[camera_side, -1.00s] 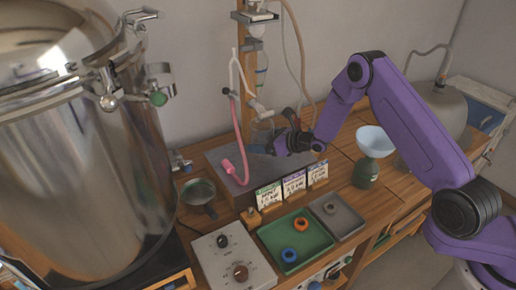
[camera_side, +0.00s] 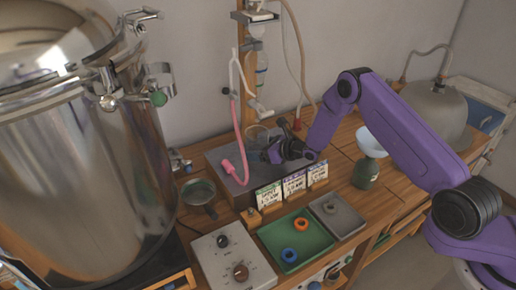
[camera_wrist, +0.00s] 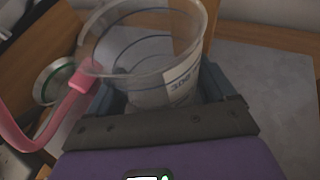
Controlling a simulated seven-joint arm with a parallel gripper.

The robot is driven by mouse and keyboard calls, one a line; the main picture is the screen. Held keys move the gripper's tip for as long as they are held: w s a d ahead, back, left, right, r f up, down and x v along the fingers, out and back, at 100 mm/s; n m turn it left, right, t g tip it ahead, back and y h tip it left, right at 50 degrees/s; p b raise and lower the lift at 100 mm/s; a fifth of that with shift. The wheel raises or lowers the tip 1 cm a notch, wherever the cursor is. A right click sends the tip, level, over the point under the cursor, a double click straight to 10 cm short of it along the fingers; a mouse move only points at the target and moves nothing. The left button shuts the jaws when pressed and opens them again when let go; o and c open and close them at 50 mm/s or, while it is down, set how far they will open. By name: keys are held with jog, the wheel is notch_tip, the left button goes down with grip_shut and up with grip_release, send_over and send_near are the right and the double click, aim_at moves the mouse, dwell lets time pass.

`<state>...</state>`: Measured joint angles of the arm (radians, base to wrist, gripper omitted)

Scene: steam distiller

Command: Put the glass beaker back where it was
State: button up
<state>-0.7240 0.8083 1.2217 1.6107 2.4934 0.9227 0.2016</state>
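The glass beaker (camera_side: 257,133) is clear, with a white label and dark bands that show in the wrist view (camera_wrist: 150,62). My gripper (camera_side: 268,150) is at the grey platform (camera_side: 222,158), below the glass spout. In the wrist view my gripper (camera_wrist: 165,95) has a blue-grey finger on each side of the beaker, close against its wall; it looks shut on the beaker. The beaker is roughly upright, its rim toward the camera. Its base is hidden, so I cannot tell whether it touches the platform.
A pink hose (camera_side: 238,140) hangs just left of the beaker, its end (camera_wrist: 85,78) close to the rim. Price cards (camera_side: 293,185) stand at the platform's front. A green bottle with a pale funnel (camera_side: 370,143) stands right. The platform is bare right of the beaker.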

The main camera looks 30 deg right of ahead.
jog(key=shift+o, duration=0.8)
jog(key=shift+r, duration=0.15)
